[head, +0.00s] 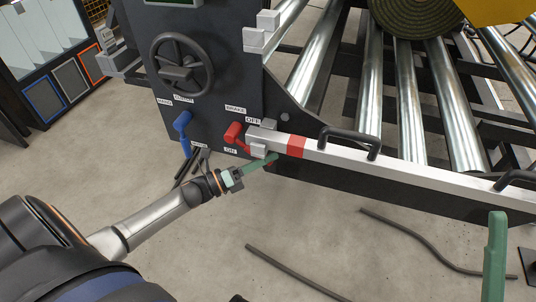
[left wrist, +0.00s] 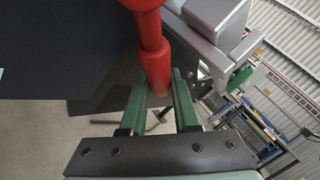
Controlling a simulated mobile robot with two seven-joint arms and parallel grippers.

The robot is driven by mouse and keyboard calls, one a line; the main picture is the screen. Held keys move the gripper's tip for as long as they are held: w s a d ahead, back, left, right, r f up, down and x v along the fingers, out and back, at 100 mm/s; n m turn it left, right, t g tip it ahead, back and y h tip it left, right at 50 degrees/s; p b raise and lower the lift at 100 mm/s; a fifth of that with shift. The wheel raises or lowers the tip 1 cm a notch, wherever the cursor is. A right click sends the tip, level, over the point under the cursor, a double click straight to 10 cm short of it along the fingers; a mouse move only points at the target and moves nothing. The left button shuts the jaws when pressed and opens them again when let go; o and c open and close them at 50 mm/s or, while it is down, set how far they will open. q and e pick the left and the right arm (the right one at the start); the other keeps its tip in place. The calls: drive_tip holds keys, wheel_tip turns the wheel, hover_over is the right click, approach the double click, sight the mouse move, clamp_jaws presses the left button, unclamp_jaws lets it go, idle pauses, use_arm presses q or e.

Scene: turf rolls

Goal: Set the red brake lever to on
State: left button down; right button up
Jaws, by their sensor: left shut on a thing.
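The red brake lever (head: 234,131) is on the dark panel under the BRAKE label. Its shaft slants down and right from the red hub, beside the ON label (head: 231,151); the OFF label (head: 253,120) is up and right. My left gripper (head: 265,161) is at the lever's lower end, below the white bar. In the left wrist view the red lever (left wrist: 155,65) runs down between the two green fingers (left wrist: 158,95), which are shut on it. One green finger of my right gripper (head: 495,250) shows at the lower right; its other finger is hidden.
A white bar (head: 400,168) with black handles and a red band runs right, close above my left gripper. A blue lever (head: 182,122) and a black handwheel (head: 181,67) are on the panel. Metal rollers (head: 370,85) lie behind. Dark strips lie on the open floor.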

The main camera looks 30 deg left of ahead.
wheel_tip(320, 180, up, 8)
drive_tip(key=f+n+p, duration=0.1)
drive_tip(key=p, duration=0.6)
use_arm(q)
drive_tip(key=s+a+f+m+g+y+p, duration=0.1)
drive_tip(key=a+f+m+g+y+p, duration=0.1)
drive_tip(key=a+f+m+g+y, duration=0.1)
drive_tip(key=s+a+f+m+g+y+p, duration=0.1)
drive_tip(key=a+f+m+g+y, duration=0.1)
drive_tip(key=a, duration=0.4)
drive_tip(key=shift+s+a+f+m+g+y+p, duration=0.25)
drive_tip(key=shift+f+m+g+y+p, duration=0.2)
drive_tip(key=shift+m+y, duration=0.55)
use_arm(e)
drive_tip(key=w+d+f+m+g+h, duration=0.1)
drive_tip(key=w+f+m+g+h, duration=0.1)
drive_tip(key=f, duration=0.6)
drive_tip(key=w+f+m+g+h, duration=0.2)
drive_tip(key=f+m+h, duration=0.2)
drive_tip(key=f, duration=0.4)
drive_tip(key=w+d+f+m+g+h, duration=0.1)
drive_tip(key=w+f+m+g+h, duration=0.1)
drive_tip(key=f+h, duration=0.3)
drive_tip(key=shift+d+f+m+g, duration=0.3)
drive_tip(key=shift+f+m+g, duration=0.15)
drive_tip(key=shift+f, duration=0.95)
use_arm(q)
drive_tip(key=c, duration=0.9)
unclamp_jaws()
drive_tip(key=shift+r, duration=0.1)
